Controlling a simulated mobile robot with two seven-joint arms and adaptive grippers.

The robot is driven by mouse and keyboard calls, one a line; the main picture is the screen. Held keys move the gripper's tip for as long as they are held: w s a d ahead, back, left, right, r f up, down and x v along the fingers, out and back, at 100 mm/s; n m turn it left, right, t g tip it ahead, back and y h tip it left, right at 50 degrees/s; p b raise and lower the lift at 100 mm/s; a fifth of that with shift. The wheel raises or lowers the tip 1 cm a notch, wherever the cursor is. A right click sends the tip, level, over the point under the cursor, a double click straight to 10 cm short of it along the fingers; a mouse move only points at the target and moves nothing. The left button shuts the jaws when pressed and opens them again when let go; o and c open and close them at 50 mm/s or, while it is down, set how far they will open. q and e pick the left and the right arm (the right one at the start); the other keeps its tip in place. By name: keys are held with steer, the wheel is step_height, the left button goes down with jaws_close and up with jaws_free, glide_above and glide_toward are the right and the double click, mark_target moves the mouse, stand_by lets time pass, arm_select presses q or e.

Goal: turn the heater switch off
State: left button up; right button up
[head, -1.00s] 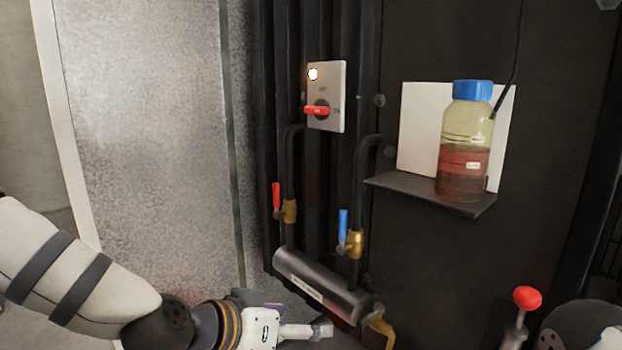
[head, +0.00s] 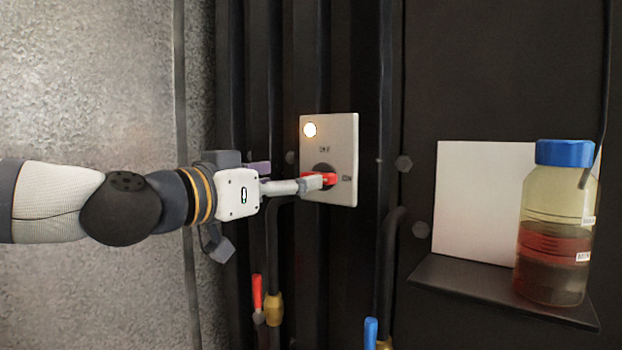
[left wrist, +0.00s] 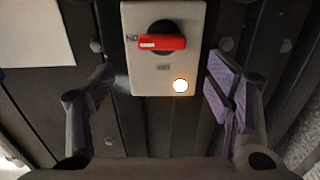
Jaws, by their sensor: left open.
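The heater switch is a red rotary handle (head: 330,178) on a pale plate (head: 342,135) with a lit round lamp (head: 310,130). The handle lies horizontal, by the "ON" mark. My left gripper (head: 312,182) is at the plate, its fingers overlapping part of the handle in the head view. In the left wrist view the gripper (left wrist: 160,105) is open, with its purple-padded fingers wide apart. The red handle (left wrist: 162,43) shows beyond and between them, and I see no contact. The lamp (left wrist: 180,86) is lit there too. My right gripper is not in view.
Dark vertical pipes run behind the plate. A red-handled valve (head: 257,292) and a blue-handled valve (head: 371,332) are below. A shelf (head: 450,285) at right carries a blue-capped bottle (head: 553,215). A grey metal panel (head: 90,90) is at left.

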arm_select(q)
steer(key=x, duration=0.7)
steer(key=shift+w+f, duration=0.15)
steer(key=shift+w, duration=0.25)
steer(key=shift+d, duration=0.1)
steer(key=c, duration=1.2)
